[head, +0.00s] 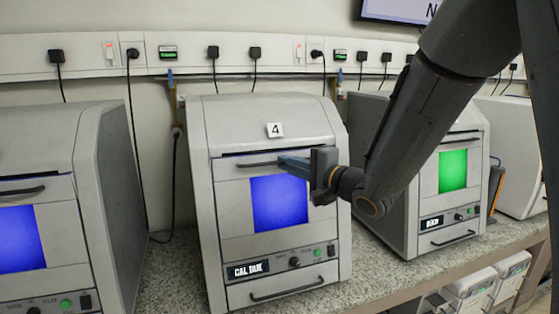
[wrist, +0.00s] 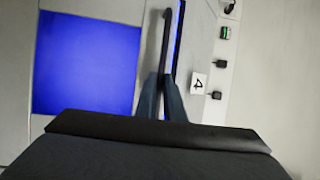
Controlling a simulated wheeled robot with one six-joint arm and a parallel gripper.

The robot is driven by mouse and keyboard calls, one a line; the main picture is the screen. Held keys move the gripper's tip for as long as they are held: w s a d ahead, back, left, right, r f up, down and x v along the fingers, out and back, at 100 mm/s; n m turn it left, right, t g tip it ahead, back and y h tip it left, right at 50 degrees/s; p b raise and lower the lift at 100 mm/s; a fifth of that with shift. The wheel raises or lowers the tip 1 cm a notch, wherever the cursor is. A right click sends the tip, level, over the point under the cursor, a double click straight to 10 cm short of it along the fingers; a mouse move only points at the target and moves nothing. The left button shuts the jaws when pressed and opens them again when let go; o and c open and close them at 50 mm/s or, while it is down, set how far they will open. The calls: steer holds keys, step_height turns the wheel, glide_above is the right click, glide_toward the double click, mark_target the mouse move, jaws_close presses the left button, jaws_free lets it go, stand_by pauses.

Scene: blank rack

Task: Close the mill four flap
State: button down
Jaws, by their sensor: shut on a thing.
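Mill four is the grey box with the number 4 label (head: 274,130) in the middle of the head view. Its front flap (head: 230,200) has a blue window (head: 279,203) and a dark bar handle (head: 257,164) near its top edge. A narrow dark gap (head: 265,150) runs above the flap. In the wrist view the gap shows as a dark slit with a thin blue strip (wrist: 179,45) beside the handle (wrist: 165,42). My gripper (head: 284,162) is shut on the right part of the handle; its fingers straddle the bar in the wrist view (wrist: 161,84). The fingers hide part of the handle.
A similar mill with a blue window (head: 20,238) stands at the left, and one with a green window (head: 453,170) at the right, partly behind my arm. All stand on a speckled bench (head: 172,270). Sockets and plugs line the wall behind.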

steer(key=c, duration=1.9)
jaws_free()
steer(key=shift+w+a, duration=0.1)
steer(key=shift+w, duration=0.15)
steer(key=shift+o, duration=0.2)
steer(key=shift+s, duration=0.1)
steer(key=b+v, duration=0.2)
steer(key=v, duration=0.5)
steer(key=shift+s+d, duration=0.25)
steer(key=shift+d, duration=0.1)
